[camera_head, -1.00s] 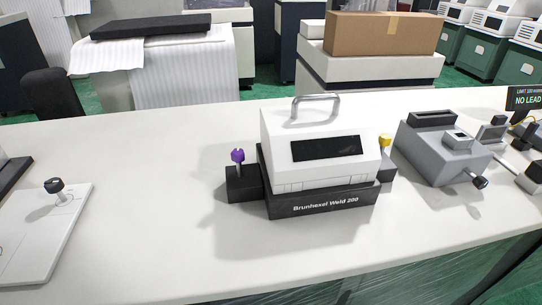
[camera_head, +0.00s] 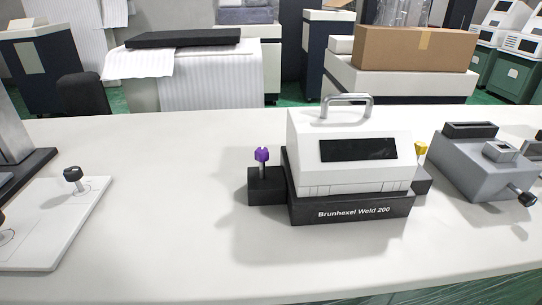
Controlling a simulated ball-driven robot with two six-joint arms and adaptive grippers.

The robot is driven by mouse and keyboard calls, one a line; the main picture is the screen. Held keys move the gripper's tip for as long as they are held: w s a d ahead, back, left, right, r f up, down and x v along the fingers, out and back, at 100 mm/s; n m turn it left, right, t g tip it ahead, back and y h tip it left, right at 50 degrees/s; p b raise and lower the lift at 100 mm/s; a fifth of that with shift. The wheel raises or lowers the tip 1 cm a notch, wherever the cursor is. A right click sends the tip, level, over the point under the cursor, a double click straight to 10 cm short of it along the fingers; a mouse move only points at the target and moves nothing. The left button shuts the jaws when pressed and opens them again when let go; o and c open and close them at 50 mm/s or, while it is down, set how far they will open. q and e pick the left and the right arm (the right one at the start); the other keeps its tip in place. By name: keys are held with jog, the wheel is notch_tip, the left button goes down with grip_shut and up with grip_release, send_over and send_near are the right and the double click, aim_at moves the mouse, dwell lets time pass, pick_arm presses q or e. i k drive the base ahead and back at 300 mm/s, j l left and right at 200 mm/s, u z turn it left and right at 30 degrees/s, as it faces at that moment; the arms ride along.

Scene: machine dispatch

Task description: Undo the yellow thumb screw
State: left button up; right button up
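The yellow thumb screw (camera_head: 421,149) stands at the right side of the white machine (camera_head: 350,150), partly hidden behind the machine's right edge. The machine sits on a black base (camera_head: 352,208) labelled "Brunhexel Weld 200" and has a metal handle (camera_head: 346,102) on top. A purple thumb screw (camera_head: 262,156) stands upright on a black block (camera_head: 267,186) at the machine's left side. Neither of my grippers shows in the head view.
A grey device (camera_head: 487,165) with a black knob stands on the white table (camera_head: 180,215) to the right. A white plate (camera_head: 55,235) with a black knob (camera_head: 73,175) lies at the left. The table between plate and machine is clear.

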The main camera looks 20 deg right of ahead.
aim_at(421, 147)
jog(key=z, duration=1.55)
